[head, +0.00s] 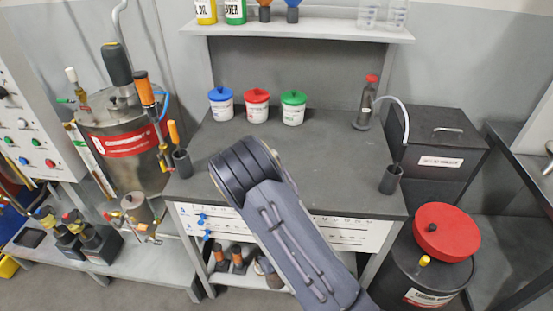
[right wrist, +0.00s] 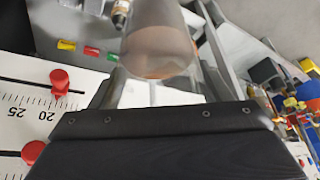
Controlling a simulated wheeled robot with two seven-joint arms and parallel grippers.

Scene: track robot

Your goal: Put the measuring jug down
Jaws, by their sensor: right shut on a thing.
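The measuring jug (right wrist: 158,45) shows in the right wrist view as a see-through vessel with a brownish tint, cut off by the top edge. My right gripper (right wrist: 155,92) is shut on it. My right arm reaches in from the bottom of the head view over the grey workbench (head: 330,165). The right gripper and the held jug are hidden there behind the arm. Two similar clear jugs stand on the upper shelf, a left one (head: 368,13) and a right one (head: 397,15). My left gripper is in neither view.
Blue-lidded (head: 221,106), red-lidded (head: 257,108) and green-lidded (head: 293,110) tubs stand along the bench's back. A red-topped bottle (head: 365,105) is at back right. Dark cups stand near the left (head: 183,164) and right (head: 391,180) edges. The bench's right middle is clear.

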